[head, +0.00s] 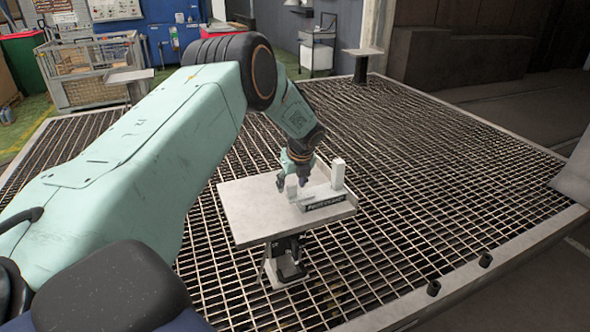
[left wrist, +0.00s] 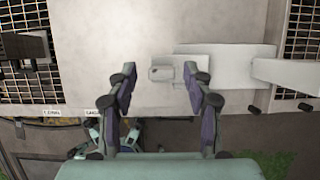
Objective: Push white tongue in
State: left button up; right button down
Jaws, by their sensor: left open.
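The white tongue (head: 292,186) is a small block at the left end of a white fixture (head: 320,192) on a small grey table. In the left wrist view the tongue (left wrist: 162,74) sticks out to the left from the wider white fixture (left wrist: 225,60). My left gripper (head: 289,172) is above the tongue's end, pointing down. In the left wrist view its two fingers (left wrist: 160,88) are apart, and the tongue's end appears between them, closer to the right finger. I cannot tell whether they touch. The right gripper is not in view.
The grey table (head: 245,212) stands on a metal grating (head: 410,190) and is bare on its left. A tall white post (head: 338,173) rises at the fixture's right end. The front face carries a dark label (head: 325,202). A wire crate (head: 95,75) stands at the back left.

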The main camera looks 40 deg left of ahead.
pick_arm(q)
jog(key=v, duration=1)
